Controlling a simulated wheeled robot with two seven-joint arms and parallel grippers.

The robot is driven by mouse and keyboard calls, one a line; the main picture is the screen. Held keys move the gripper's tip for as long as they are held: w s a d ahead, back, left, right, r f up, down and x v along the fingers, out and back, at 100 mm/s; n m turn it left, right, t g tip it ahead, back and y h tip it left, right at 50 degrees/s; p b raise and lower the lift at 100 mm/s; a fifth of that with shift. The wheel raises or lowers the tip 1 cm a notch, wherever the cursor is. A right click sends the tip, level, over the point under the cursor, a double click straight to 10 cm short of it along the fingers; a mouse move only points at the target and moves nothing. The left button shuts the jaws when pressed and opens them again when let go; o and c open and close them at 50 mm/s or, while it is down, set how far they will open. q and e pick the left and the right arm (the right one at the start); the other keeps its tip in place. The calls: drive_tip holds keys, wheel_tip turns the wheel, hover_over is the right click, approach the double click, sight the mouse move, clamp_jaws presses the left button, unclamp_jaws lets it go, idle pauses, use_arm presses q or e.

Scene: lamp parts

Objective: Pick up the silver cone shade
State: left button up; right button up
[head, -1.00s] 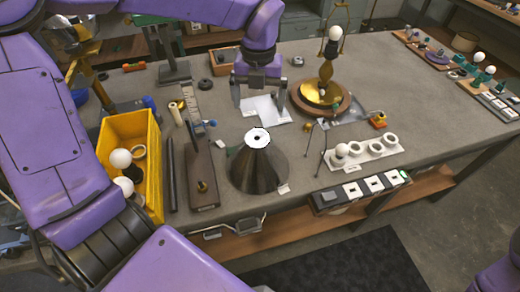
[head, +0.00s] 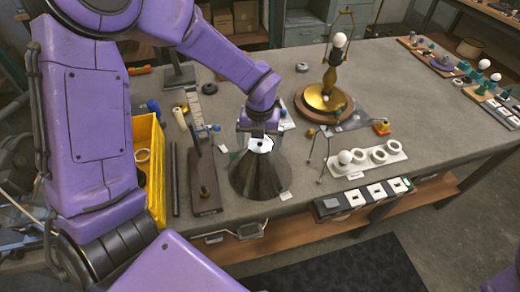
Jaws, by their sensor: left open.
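The silver cone shade (head: 258,177) stands upright on the grey workbench near its front edge, wide end down, with a pale top that has a dark hole. My left gripper (head: 259,142) is open at the top of the shade, reaching in from behind it. Its fingers are partly hidden, and I cannot tell whether they touch the shade. My right gripper is not in view.
The bench between the lamp and the right-hand trays is clear.

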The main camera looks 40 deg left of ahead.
use_arm(q)
drive_tip(key=shift+r, duration=0.1)
drive_tip(key=c, duration=1.4)
drive_tip(key=shift+o, duration=0.2)
